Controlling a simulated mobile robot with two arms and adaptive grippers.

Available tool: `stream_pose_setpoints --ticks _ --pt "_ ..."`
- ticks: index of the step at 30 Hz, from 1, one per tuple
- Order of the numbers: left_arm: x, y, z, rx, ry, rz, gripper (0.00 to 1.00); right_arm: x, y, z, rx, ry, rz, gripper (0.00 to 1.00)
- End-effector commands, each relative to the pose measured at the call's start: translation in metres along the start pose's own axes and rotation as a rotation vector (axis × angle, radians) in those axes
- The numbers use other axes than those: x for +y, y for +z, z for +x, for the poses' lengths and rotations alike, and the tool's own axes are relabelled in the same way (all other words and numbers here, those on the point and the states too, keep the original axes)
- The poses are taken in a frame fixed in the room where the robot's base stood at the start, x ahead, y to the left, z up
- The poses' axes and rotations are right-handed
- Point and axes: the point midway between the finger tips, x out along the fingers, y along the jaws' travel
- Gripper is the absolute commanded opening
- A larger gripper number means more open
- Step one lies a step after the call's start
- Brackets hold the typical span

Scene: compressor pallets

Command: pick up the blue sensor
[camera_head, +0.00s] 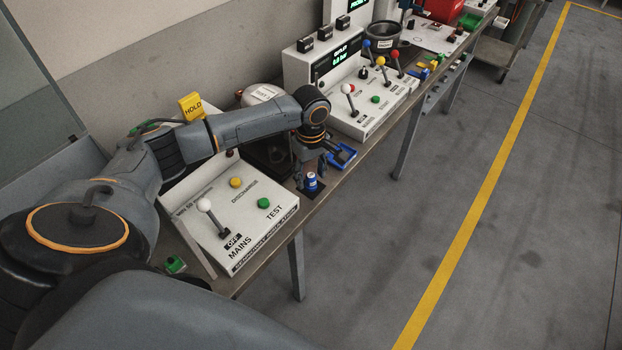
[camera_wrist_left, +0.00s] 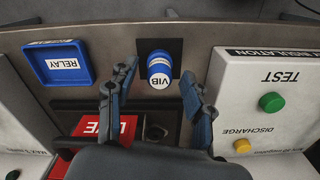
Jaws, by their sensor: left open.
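The blue sensor is a small blue cylinder (camera_head: 311,181) with a white end, standing on a dark square pad near the table's front edge. In the left wrist view the blue sensor (camera_wrist_left: 160,71) shows its white top lettered "VIB". My left gripper (camera_head: 310,167) is directly over or around it in the head view; the exact gap is hard to tell there. In the left wrist view the left gripper (camera_wrist_left: 165,80) is open, with one finger on each side of the sensor and visible space between. My right gripper is not in view.
A blue tray (camera_wrist_left: 82,47) marked "RELAY" lies beside the sensor. The white insulation test panel (camera_head: 272,211) with lever and buttons stands on the other side. The floor beyond the table (camera_head: 345,164) is clear.

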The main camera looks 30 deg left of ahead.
Motion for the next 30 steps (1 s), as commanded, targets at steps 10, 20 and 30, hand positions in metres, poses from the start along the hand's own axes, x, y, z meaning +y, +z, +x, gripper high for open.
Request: stream_pose_setpoints --ticks 10,20,30 --pt "-0.0002 0.0003 0.0113 0.0 0.0 0.002 0.52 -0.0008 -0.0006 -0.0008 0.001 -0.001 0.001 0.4" --pt "-0.0001 0.0 0.0106 0.0 0.0 0.001 0.0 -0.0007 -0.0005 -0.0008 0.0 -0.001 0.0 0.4" --pt "-0.0002 -0.0001 0.0068 0.0 0.0 0.001 0.0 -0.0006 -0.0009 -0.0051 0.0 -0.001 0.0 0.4"
